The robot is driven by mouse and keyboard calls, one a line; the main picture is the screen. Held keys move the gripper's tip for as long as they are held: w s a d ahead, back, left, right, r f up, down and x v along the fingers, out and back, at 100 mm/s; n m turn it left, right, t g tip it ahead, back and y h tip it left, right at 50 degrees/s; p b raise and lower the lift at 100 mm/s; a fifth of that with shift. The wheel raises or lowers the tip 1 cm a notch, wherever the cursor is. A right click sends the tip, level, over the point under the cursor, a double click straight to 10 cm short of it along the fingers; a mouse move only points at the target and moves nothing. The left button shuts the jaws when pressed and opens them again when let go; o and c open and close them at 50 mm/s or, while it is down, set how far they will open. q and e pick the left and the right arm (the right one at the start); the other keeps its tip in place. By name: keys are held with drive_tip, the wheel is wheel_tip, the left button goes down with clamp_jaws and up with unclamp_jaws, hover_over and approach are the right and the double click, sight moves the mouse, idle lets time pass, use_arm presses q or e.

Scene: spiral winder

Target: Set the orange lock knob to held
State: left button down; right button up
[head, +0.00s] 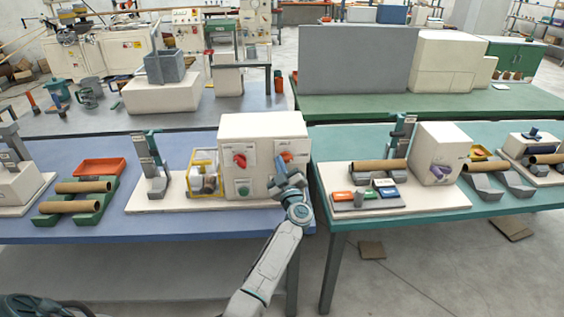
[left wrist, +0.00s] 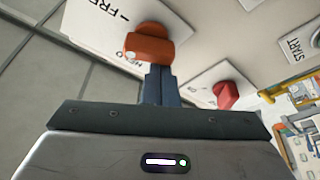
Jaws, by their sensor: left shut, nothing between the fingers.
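The orange lock knob (head: 286,157) is on the front of the cream machine box (head: 262,135), at its upper right. In the left wrist view the knob (left wrist: 150,45) sits on a white plate (left wrist: 95,25) lettered FREE and, partly covered, what looks like HELD. My left gripper (head: 284,175) is at the box front, just below the knob in the head view. In the left wrist view its dark fingers (left wrist: 160,75) are together and empty, with their tips at the knob's edge. I cannot tell whether they touch it, nor which word the knob points to. My right gripper is not in view.
A red knob (head: 239,160) and a green button (head: 243,190) are left of the lock knob. A yellow-framed guard (head: 203,172) stands further left on the blue table (head: 110,228). A gap separates this from the green table (head: 440,210) at right.

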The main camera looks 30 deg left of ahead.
use_arm(q)
drive_tip(key=n+g, duration=0.1)
drive_tip(key=n, duration=0.2)
drive_tip(key=f+n+g+p, duration=0.1)
drive_tip(key=n, duration=0.3)
drive_tip(key=n+g+p, duration=0.1)
drive_tip(key=n+g, duration=0.1)
drive_tip(key=n, duration=0.2)
drive_tip(key=shift+w+d+f, duration=0.1)
drive_tip(key=shift+f, duration=0.25)
drive_tip(key=shift+r, duration=0.1)
